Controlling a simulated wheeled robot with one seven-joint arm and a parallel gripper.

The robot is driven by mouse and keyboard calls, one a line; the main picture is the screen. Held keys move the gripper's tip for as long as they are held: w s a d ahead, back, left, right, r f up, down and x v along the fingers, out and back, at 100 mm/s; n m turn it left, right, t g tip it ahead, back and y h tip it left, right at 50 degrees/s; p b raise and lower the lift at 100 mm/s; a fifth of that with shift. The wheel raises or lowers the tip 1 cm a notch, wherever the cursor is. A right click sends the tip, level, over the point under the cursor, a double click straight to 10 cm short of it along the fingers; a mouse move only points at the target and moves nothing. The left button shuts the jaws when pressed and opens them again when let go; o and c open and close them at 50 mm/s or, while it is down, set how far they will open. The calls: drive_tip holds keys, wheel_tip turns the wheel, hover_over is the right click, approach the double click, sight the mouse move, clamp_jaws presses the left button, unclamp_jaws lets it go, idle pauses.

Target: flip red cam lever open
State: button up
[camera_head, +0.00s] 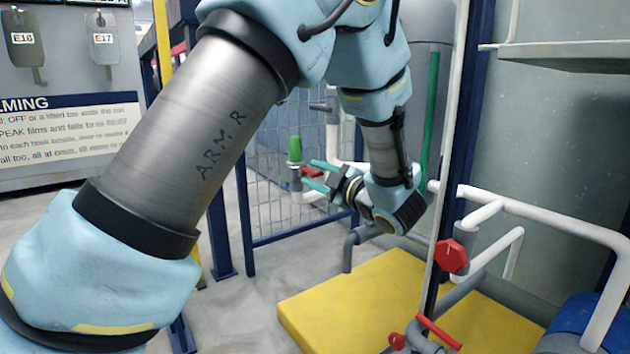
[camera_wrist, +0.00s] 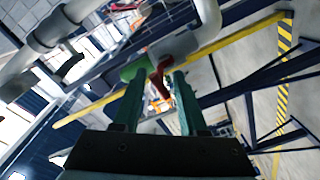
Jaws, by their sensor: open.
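The red cam lever (camera_head: 311,172) is on a grey coupling with a green top (camera_head: 295,150) at the end of a white pipe. My gripper (camera_head: 320,174) is open, with its green fingers above and below the lever's level. In the wrist view, the red lever (camera_wrist: 160,77) shows just past the fingertips, between the two green fingers of my gripper (camera_wrist: 155,88). The grey coupling (camera_wrist: 173,48) lies behind it. I cannot tell whether a finger touches the lever.
A wire mesh fence (camera_head: 290,190) stands behind the coupling. A yellow platform (camera_head: 350,305) is below my arm. At right are white pipes (camera_head: 540,207), a red octagonal knob (camera_head: 451,256), another red lever (camera_head: 438,332) and a blue drum (camera_head: 590,325).

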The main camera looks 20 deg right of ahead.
drive_tip(key=shift+w, duration=0.15)
drive_tip(key=shift+c, duration=0.2)
clamp_jaws()
